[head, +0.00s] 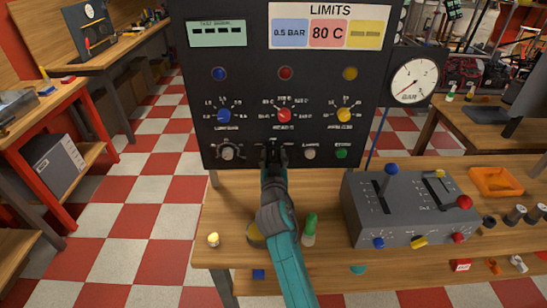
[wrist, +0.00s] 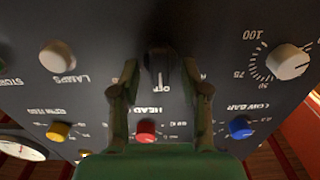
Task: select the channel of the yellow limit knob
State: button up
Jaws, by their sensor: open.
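The dark panel (head: 250,120) carries a blue knob (head: 224,115), a red knob (head: 284,115) and a yellow limit knob (head: 344,115) in one row. In the upside-down wrist view the yellow knob (wrist: 58,131) is at the lower left, with the red knob (wrist: 146,130) and blue knob (wrist: 241,128) beside it. A black selector knob (wrist: 159,70) with an "OFF" mark sits in the row below these knobs. My gripper (head: 273,150) is open in front of it, one finger on each side; contact cannot be told. It hides the selector in the head view.
A white LAMPS button (wrist: 57,56) and a pale dial knob (wrist: 288,62) flank the selector. A green button (head: 341,153) is farther right. A grey lever box (head: 410,205) and a green-capped item (head: 309,230) stand on the bench below, near my arm.

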grip_shut()
jog(key=shift+n, duration=0.3)
jog(key=n, duration=0.5)
jog(key=shift+a, duration=0.1)
jog(key=n, duration=0.6)
jog(key=shift+a+f, duration=0.1)
jog(key=shift+f, duration=0.05)
jog(key=shift+n, duration=0.3)
dwell(0.4)
grip_release()
